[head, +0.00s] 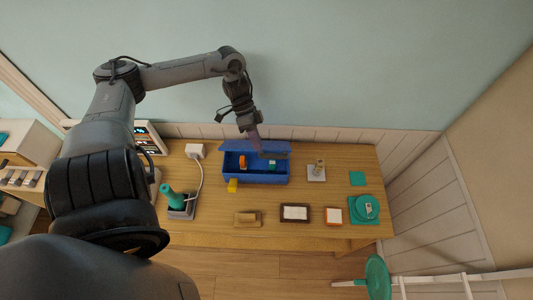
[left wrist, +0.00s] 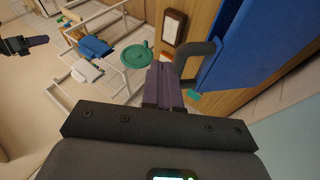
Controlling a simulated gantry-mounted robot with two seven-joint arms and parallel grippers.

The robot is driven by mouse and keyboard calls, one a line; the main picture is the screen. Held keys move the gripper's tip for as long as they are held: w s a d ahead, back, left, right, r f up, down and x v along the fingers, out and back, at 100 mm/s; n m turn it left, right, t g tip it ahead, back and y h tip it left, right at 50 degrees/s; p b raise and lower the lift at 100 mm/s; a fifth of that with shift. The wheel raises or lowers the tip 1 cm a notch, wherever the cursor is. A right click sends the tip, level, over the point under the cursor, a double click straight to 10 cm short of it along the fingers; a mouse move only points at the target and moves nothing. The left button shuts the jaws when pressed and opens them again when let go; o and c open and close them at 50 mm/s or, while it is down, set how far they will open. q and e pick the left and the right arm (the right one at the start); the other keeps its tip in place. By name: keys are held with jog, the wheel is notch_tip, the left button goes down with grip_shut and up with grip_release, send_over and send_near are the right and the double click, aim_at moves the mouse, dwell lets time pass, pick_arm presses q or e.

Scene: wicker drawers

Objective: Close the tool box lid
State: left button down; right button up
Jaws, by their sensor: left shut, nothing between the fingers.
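The blue tool box (head: 256,180) stands near the back of the wooden table, its lid (head: 275,146) raised along the back edge. An orange item and a green item lie inside it. My left gripper (head: 258,146) is shut and empty at the raised lid. In the left wrist view the shut purple fingers (left wrist: 165,85) are beside the lid's dark handle (left wrist: 200,60), with the blue lid (left wrist: 240,55) to the right. I cannot tell whether they touch. What seems to be my right gripper (left wrist: 38,41) shows small at the far left of that view, its jaw state unclear.
A yellow block (head: 233,186) lies before the box. A white charger-like block (head: 195,150) with a cable stands left, by a green-handled tool (head: 170,194). A small item on a pale pad (head: 317,171) stands right. A wall rises close behind the table.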

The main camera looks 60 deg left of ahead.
pick_arm(q)
jog(key=w+a+r+y+b, duration=0.1)
jog(key=w+a+r+y, duration=0.1)
jog(key=w+a+r, duration=0.4)
send_over(269, 150)
jog(key=shift+m+t, duration=0.3)
jog(key=shift+t, duration=0.1)
notch_tip(269, 150, down, 8)
jog(key=shift+f, duration=0.25)
jog(key=shift+s+d+f+p, duration=0.25)
jog(key=shift+d+f+p, duration=0.15)
jog(key=shift+d+f, duration=0.2)
